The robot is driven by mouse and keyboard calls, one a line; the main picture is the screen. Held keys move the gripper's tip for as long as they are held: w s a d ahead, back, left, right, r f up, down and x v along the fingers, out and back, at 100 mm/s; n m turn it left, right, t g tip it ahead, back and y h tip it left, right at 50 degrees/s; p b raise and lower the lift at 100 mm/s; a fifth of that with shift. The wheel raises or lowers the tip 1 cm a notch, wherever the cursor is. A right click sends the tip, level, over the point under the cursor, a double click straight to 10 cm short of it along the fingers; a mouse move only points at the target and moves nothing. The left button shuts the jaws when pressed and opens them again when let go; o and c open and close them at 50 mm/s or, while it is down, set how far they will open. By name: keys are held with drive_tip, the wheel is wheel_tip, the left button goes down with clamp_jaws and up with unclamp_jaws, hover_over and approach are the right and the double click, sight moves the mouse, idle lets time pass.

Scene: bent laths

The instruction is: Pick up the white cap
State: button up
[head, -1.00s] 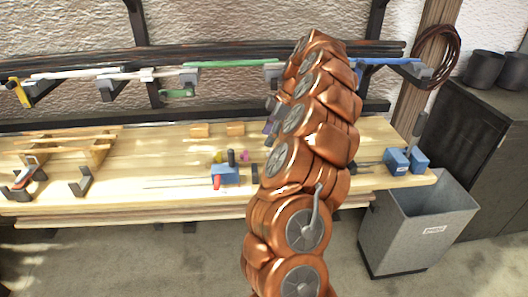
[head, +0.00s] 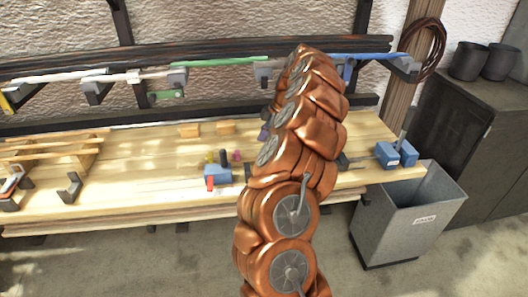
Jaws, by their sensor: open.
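I cannot pick out a white cap for certain in the head view. A white lath (head: 62,78) lies on the wall rack at the left, and a pale piece (head: 133,77) sits beside it; neither is clearly a cap. My copper-coloured arm rises through the middle of the view and reaches over the bench. My gripper does not show; it seems hidden behind the arm, which also covers part of the bench and rack.
The wooden bench (head: 130,180) holds a blue block (head: 217,174) with a red handle, wooden blocks (head: 189,130) at the back, and blue tools (head: 388,153) at the right. A green lath (head: 225,62) and blue lath (head: 350,55) lie on the rack. A grey bin (head: 400,232) stands at front right.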

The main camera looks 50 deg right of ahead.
drive_tip(key=shift+p+x, duration=0.4)
drive_tip(key=shift+x, duration=1.3)
drive_tip(key=c, duration=0.9)
